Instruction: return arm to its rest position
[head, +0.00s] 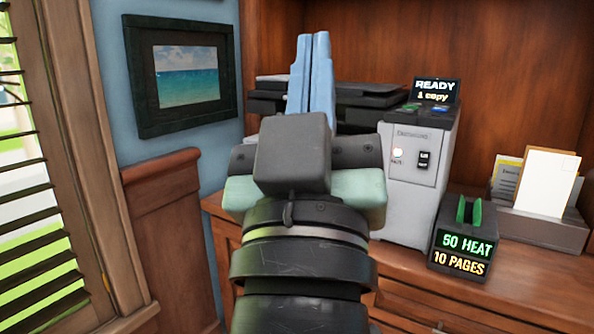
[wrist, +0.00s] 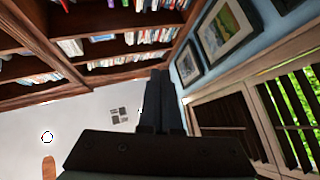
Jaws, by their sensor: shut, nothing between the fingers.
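My gripper (head: 313,75) stands in the middle of the head view, with its two light blue fingers together and pointing up. My dark wrist and arm fill the lower middle of that view. In the wrist view my gripper (wrist: 160,85) shows as dark fingers side by side, with nothing held between them. The fingers overlap the dark top of a machine behind them in the head view; I cannot tell the gap. My arm hides part of the cabinet and machine.
A grey machine with a READY screen (head: 436,90) stands on the wooden cabinet (head: 520,262). A small box reading 50 HEAT (head: 463,245) and a paper holder (head: 540,222) are to its right. A framed sea picture (head: 187,75) and window blinds (head: 30,190) are left. Bookshelves (wrist: 110,45) show in the wrist view.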

